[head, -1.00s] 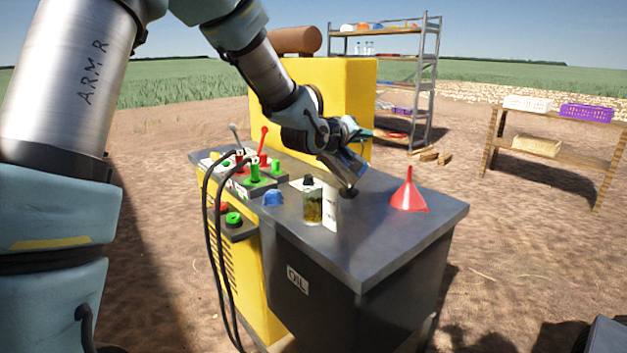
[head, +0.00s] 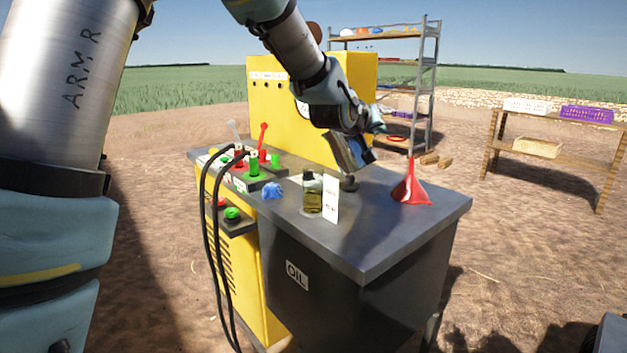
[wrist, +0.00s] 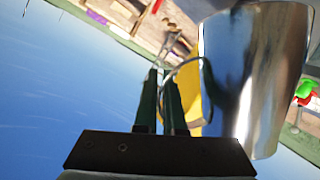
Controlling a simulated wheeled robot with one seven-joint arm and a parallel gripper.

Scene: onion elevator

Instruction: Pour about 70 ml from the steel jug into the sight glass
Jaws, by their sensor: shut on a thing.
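The steel jug (head: 345,153) is held in the air above the dark bench top, behind and to the right of the sight glass in the head view. It looks tilted there. My gripper (head: 357,124) is shut on its handle; the wrist view shows the fingers (wrist: 160,85) at the handle loop and the shiny jug body (wrist: 255,75) to their right. The inside of the jug is hidden. The sight glass (head: 312,197) stands upright on the bench with olive-yellow liquid in it. A white marked card (head: 331,200) stands against its right side. I cannot read the level.
A red funnel (head: 411,187) stands right on the bench (head: 400,232). A short dark port (head: 349,184) is under the jug. A blue cloth-like lump (head: 272,190), red and green levers (head: 255,165) and black cables are left. A yellow housing (head: 290,105) rises behind.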

